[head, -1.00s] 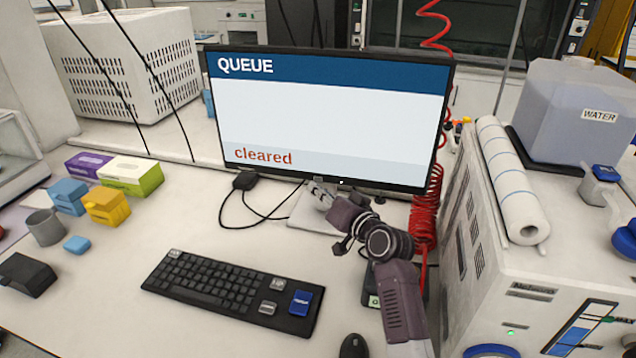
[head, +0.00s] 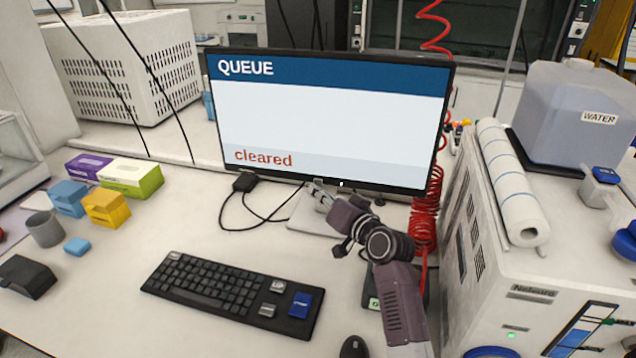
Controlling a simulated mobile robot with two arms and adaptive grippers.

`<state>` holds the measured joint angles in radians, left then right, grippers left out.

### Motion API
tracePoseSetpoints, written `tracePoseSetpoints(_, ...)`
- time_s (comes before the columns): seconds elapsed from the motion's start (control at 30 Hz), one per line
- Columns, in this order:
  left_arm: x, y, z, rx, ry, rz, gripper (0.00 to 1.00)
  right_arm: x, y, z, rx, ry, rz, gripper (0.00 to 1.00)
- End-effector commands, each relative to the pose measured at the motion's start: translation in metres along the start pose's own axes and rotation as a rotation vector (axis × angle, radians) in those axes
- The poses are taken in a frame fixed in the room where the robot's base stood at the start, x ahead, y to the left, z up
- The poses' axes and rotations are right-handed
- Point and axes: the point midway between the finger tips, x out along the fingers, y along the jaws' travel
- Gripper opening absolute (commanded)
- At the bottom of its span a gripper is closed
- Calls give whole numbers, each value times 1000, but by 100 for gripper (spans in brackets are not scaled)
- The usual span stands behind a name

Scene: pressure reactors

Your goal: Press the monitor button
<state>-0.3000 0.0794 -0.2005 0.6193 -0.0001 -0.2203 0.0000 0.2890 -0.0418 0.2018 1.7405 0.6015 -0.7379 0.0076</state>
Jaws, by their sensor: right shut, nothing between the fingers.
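The monitor (head: 330,115) stands upright at the middle of the bench. Its screen reads "QUEUE" at the top and "cleared" in red at the lower left. A small white mark, perhaps the monitor button (head: 341,184), shows on the lower bezel. My right gripper (head: 316,190) is shut and empty, just below the bezel and a little left of that mark. It looks close to the bezel, but I cannot tell whether it touches. My left gripper is not in view.
A black keyboard (head: 232,297) lies in front of the monitor. A black box with cables (head: 244,182) is left of the stand, and a red coiled hose (head: 425,215) hangs right of the monitor. A white machine (head: 540,265) fills the right side.

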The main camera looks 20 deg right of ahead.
Motion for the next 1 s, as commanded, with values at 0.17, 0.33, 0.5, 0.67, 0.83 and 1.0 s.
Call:
tracePoseSetpoints(0.17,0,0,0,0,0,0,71,0,0,0,0,0,0,0)
tracePoseSetpoints(0.33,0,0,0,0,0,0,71,0,0,0,0,0,0,0)
tracePoseSetpoints(0.5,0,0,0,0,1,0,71,3,2,-2,-1,-1,0,0)
tracePoseSetpoints(0.67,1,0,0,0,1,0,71,6,4,-4,0,-1,0,0)
tracePoseSetpoints(0.83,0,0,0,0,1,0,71,6,4,-4,0,0,0,0)
tracePoseSetpoints(1.0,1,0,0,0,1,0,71,6,4,-5,0,0,0,0)
